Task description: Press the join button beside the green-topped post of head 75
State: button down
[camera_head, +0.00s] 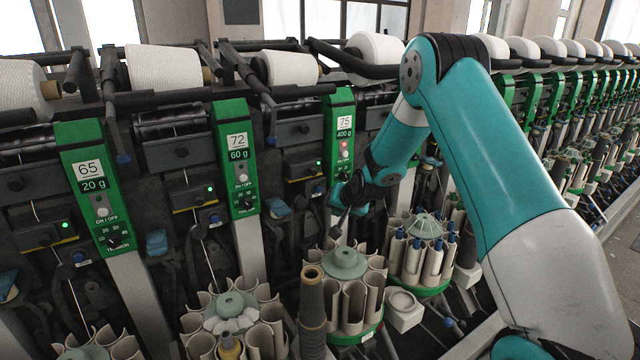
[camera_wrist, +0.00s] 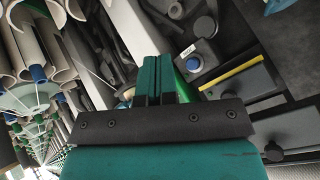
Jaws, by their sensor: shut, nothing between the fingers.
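The green-topped post of head 75 (camera_head: 341,130) stands mid-frame in the head view, labelled 75 and 400 g, with a red light lit. A small blue button (camera_head: 318,189) sits just left of the post's lower part. In the wrist view a round blue button (camera_wrist: 193,64) with a white label shows right of my fingers, apart from them; it appears to be the same button. My gripper (camera_head: 336,231) is shut and empty, low and to the right of the button in the head view. Its dark green fingers (camera_wrist: 154,72) also show in the wrist view, partly hiding a green post.
Post 72 (camera_head: 236,155) and post 65 (camera_head: 88,185) stand to the left. A tube carousel (camera_head: 345,262) lies below my gripper, with another (camera_head: 421,228) holding blue-tipped tubes to its right. White yarn cones (camera_head: 165,68) line the top.

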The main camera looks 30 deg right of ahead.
aim_at(319, 189)
jog(key=shift+w+d+f+m, duration=0.15)
jog(key=shift+d+f, duration=0.1)
jog(key=shift+d, duration=0.25)
jog(key=shift+w+d+f+m, duration=0.15)
jog(key=shift+d+f, duration=0.1)
jog(key=shift+d, duration=0.2)
jog(key=w, duration=0.8)
jog(key=shift+w+a+b, duration=0.2)
jog(key=shift+w+b, duration=0.15)
jog(key=shift+b, duration=0.05)
dwell(1.3)
jog(key=shift+w+b, duration=0.3)
jog(key=shift+w, duration=0.1)
